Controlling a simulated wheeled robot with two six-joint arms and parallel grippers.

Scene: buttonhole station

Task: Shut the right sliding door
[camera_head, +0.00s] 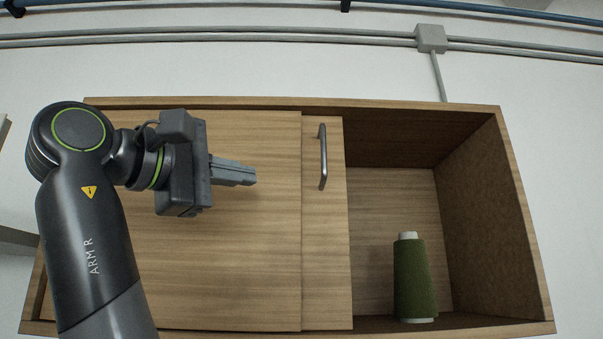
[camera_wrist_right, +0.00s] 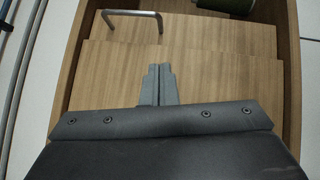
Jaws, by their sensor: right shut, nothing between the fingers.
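The right sliding door (camera_head: 334,245) is a wooden panel with a vertical metal bar handle (camera_head: 323,157). It is slid left, mostly behind the left door panel (camera_head: 245,270), so the right part of the cabinet stands open. My right gripper (camera_head: 254,178) is shut and empty, in front of the left panel and left of the handle, pointing right. In the right wrist view its closed fingers (camera_wrist_right: 158,72) point towards the handle (camera_wrist_right: 132,14), apart from it. My left gripper is in no view.
The wooden cabinet (camera_head: 522,230) has an open compartment on the right. A green thread cone (camera_head: 414,280) stands inside it on the floor. Pipes and a junction box (camera_head: 431,38) run along the wall above.

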